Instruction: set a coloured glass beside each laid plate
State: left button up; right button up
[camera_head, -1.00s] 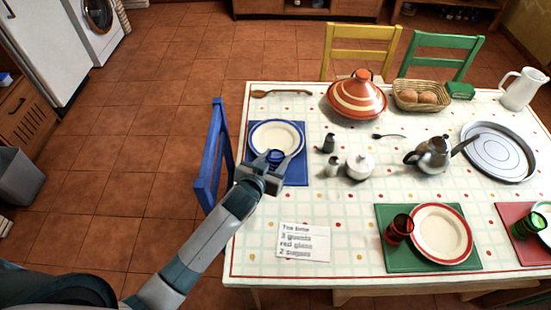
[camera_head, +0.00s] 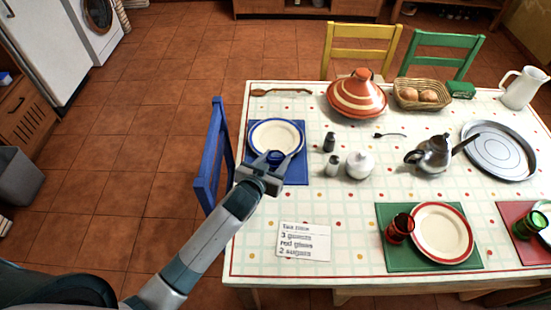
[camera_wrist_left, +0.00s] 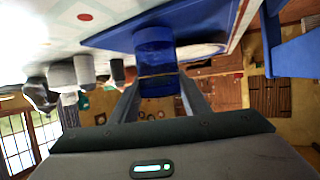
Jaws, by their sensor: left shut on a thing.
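My left gripper (camera_head: 267,164) is shut on a blue glass (camera_head: 276,158) at the near right edge of the blue-rimmed plate (camera_head: 262,145), over the blue mat (camera_head: 297,172). In the left wrist view the blue glass (camera_wrist_left: 155,55) sits between the two fingers, close to the blue mat; I cannot tell whether it touches. A red glass (camera_head: 399,229) stands left of the red-rimmed plate (camera_head: 442,238) on the green mat (camera_head: 402,262). A green glass (camera_head: 528,226) stands on the red mat (camera_head: 514,209), left of a partly cut-off plate (camera_head: 545,220). My right gripper is out of view.
A note card (camera_head: 304,242) lies near the front. A blue chair (camera_head: 213,155) stands at the left edge.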

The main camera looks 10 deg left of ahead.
pick_arm(q)
jog(key=shift+f, duration=0.15)
jog(key=o, duration=1.3)
jog(key=shift+s, duration=0.1)
jog(key=shift+s+a, duration=0.15)
jog(key=shift+s, duration=0.35)
jog(key=b+v, duration=0.3)
jog(key=v, duration=1.3)
jog(key=shift+r, duration=0.2)
